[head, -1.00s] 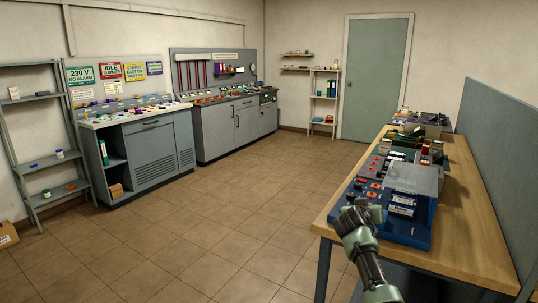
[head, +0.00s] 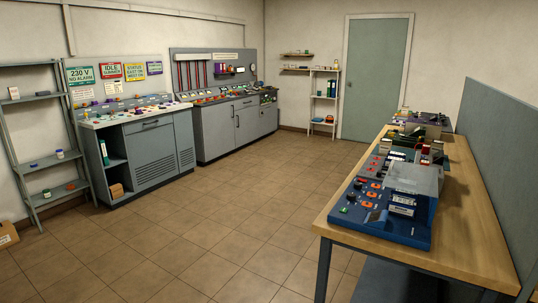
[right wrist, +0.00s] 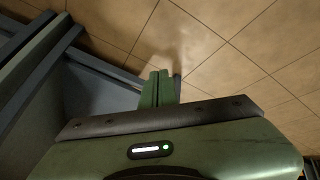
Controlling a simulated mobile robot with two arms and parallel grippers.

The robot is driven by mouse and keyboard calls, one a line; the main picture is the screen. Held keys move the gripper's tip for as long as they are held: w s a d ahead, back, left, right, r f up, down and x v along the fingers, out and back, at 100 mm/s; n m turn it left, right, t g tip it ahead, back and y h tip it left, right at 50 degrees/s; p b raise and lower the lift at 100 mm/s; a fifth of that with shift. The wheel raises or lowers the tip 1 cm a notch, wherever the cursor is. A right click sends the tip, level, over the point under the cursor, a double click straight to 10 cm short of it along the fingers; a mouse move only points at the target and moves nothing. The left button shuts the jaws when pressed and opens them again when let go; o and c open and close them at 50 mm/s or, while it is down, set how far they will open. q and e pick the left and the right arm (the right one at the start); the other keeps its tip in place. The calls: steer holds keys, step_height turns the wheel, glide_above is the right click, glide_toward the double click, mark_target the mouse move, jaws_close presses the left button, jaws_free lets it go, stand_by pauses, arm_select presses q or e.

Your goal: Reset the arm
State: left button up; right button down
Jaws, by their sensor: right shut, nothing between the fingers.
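My right gripper (right wrist: 156,88) shows in the right wrist view. Its two green fingers are together, with nothing between them. Tiled floor lies beyond the fingertips, and grey-blue framing is at the left of that view. No arm or gripper of mine shows in the head view now. My left gripper is in neither view.
A wooden workbench (head: 470,235) runs along the right, with a blue switch panel (head: 385,212) near its front end. Grey control cabinets (head: 150,160) and a shelf rack (head: 38,97) line the left and back. The tiled floor (head: 215,230) between is clear.

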steer(key=s+f+g, duration=0.1)
steer(key=s+f, duration=0.3)
steer(key=s, duration=0.9)
steer(key=s+a+f+g+y, duration=0.1)
steer(key=s+f+g, duration=0.1)
steer(key=s, duration=1.1)
steer(key=s+f+g, duration=0.1)
steer(key=s+f, duration=0.4)
steer(key=s, duration=0.8)
steer(key=shift+s+a+f+g+y, duration=0.15)
steer(key=shift+s+f+g+y, duration=0.15)
steer(key=shift+s+f, duration=0.1)
